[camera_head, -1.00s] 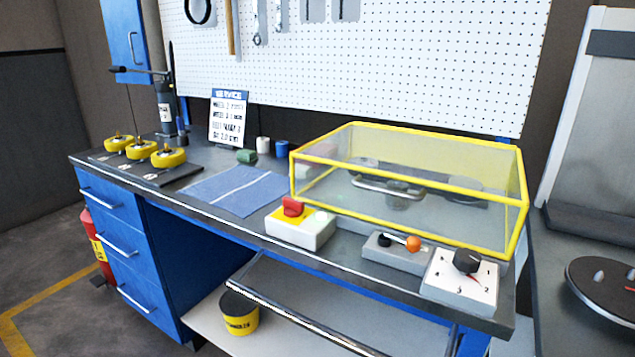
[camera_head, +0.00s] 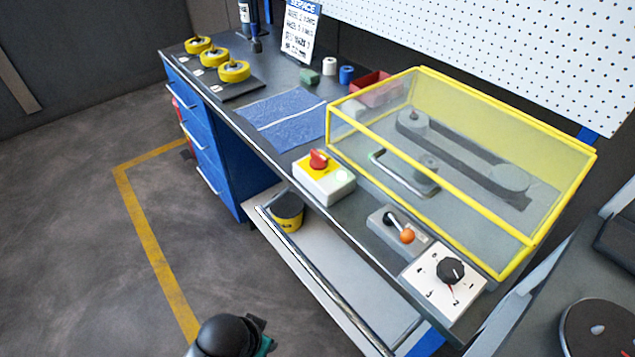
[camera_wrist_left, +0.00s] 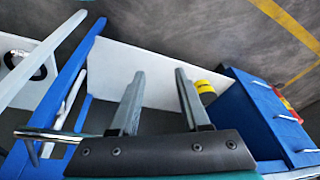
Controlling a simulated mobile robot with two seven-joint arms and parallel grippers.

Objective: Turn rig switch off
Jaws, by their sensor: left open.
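A pale green lamp (camera_head: 341,176) sits beside the knob. My left gripper (camera_wrist_left: 159,82) is open and empty in the left wrist view, pointing toward the lower shelf and floor. The switch is not clearly seen in that view. In the head view only a dark rounded part of my arm shows at the bottom, well away from the switch. My right gripper is not in view.
A yellow-framed clear guard (camera_head: 470,190) covers a belt rig behind the switch. A lever box with an orange knob (camera_head: 407,236) and a white dial box (camera_head: 444,282) stand to the right. A metal rail (camera_head: 320,275) runs below the bench front. Open floor (camera_head: 90,260) lies left.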

